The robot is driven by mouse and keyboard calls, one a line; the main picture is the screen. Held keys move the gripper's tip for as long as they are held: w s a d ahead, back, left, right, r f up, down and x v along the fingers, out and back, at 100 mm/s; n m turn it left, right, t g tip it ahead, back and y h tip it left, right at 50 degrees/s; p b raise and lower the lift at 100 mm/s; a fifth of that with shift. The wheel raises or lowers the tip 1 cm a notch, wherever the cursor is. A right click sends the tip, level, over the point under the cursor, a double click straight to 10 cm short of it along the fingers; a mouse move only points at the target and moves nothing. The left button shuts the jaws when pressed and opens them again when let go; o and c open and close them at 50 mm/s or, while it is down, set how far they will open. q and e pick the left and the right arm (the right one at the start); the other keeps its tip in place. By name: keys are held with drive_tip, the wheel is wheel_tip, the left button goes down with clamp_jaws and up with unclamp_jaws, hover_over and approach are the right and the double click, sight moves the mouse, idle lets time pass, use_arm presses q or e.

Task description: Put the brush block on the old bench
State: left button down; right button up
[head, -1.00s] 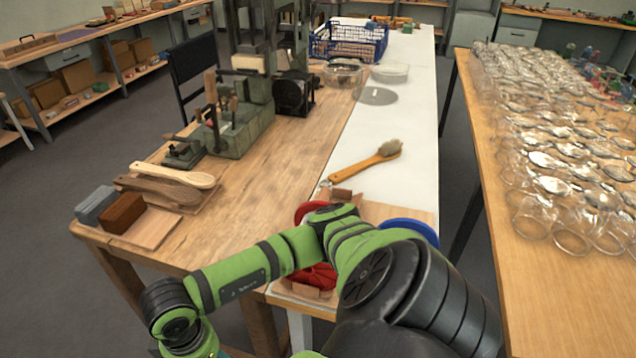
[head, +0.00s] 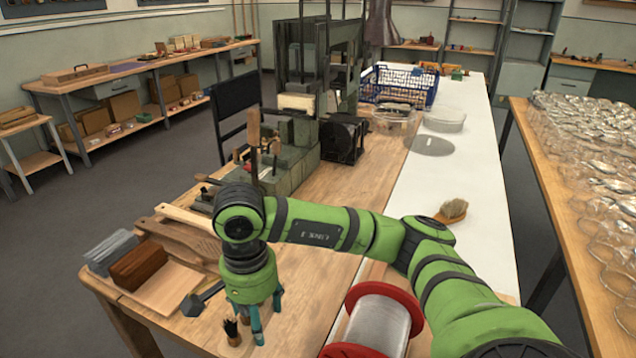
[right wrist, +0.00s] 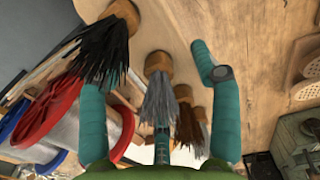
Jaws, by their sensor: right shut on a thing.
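My right gripper (head: 236,312) points down over the front edge area of the worn wooden bench (head: 370,185), the likely old bench. Its teal fingers are spread around a piece with dark bristles on a brown wooden stub, which I take for the brush block (head: 232,338). In the right wrist view several bristle tufts on wooden stubs, black, grey and brown, show between and beside the fingers (right wrist: 148,75). The body under the tufts (right wrist: 158,62) is hard to make out, and I cannot tell whether it touches the bench. My left gripper is not in view.
A machine (head: 290,160) stands behind.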

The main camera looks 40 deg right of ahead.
drive_tip(key=shift+w+d+r+m, duration=0.25)
drive_tip(key=shift+w+r+m, duration=0.05)
drive_tip(key=shift+r, duration=0.05)
drive_tip(key=shift+w+d+r, duration=0.1)
drive_tip(key=shift+r, duration=0.15)
drive_tip(key=shift+w+d+f, duration=0.15)
drive_tip(key=shift+d, duration=0.05)
drive_tip(key=w+d+f, duration=0.2)
drive_tip(key=w+d+f+p, duration=0.1)
drive_tip(key=w+d+f, duration=0.1)
drive_tip(key=d, duration=0.1)
drive_tip(key=w+d+f+p, duration=0.1)
drive_tip(key=w+d+f, duration=0.1)
drive_tip(key=w+d, duration=0.1)
drive_tip(key=shift+f, duration=0.2)
drive_tip(key=shift+w+d+f, duration=0.1)
drive_tip(key=shift+f, duration=0.3)
wheel_tip(320, 180, down, 3)
drive_tip(key=shift+f+p, duration=0.15)
drive_tip(key=shift+p, duration=0.35)
drive_tip(key=shift+f, duration=0.25)
drive_tip(key=o, duration=1.2)
drive_tip(key=shift+o, duration=0.2)
drive_tip(key=shift+r, duration=0.1)
